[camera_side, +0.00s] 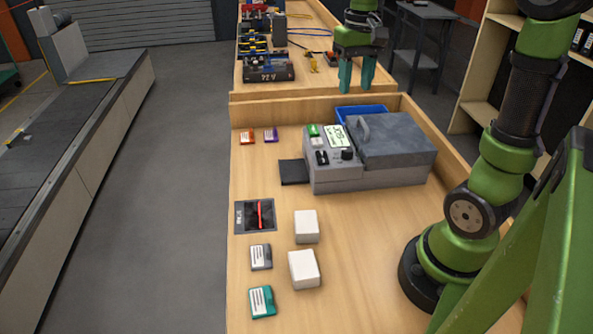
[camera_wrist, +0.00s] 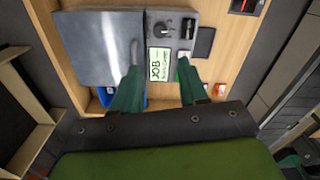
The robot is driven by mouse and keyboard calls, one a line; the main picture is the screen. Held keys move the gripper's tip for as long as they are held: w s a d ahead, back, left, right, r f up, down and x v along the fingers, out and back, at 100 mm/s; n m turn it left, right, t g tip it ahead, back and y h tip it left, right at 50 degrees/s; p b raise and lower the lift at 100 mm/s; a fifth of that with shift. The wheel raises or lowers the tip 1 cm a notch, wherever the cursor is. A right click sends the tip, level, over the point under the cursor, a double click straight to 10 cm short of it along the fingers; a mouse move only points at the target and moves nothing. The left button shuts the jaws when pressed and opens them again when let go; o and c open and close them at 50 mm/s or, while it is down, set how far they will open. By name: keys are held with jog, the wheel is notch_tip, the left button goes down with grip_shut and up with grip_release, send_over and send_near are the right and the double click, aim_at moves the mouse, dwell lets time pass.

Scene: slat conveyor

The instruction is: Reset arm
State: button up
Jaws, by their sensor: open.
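My gripper (camera_side: 356,76) is at the top of the side view, raised above the far end of the wooden workbench (camera_side: 365,265). Its two teal fingers point down and are apart, with nothing between them. In the wrist view the fingers (camera_wrist: 155,88) also stand apart, with the grey device's screen showing between them from above. The grey device (camera_side: 330,178) with a lidded box, knob and lit display sits on the bench, nearer the side camera than my gripper. A blue bin (camera_side: 360,110) is partly hidden behind it.
Two white blocks (camera_side: 306,227), a dark tray with a red item (camera_side: 254,216), and grey and teal labelled cartridges (camera_side: 262,302) lie on the near bench. Orange and purple cartridges (camera_side: 271,135) lie farther back. Cables and a black power unit (camera_side: 268,70) occupy the far bench. A conveyor (camera_side: 60,135) runs at left.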

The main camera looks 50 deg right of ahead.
jog(key=s+a+f+n+t+y, duration=0.1)
jog(key=s+a+t, duration=0.2)
jog(key=a, duration=0.5)
jog(key=s+a+n+t+y, duration=0.1)
jog(key=s+a+t, duration=0.2)
jog(key=a, duration=0.5)
jog(key=shift+s+f+t, duration=0.35)
jog(key=shift+s+t, duration=0.05)
jog(key=shift+t, duration=0.2)
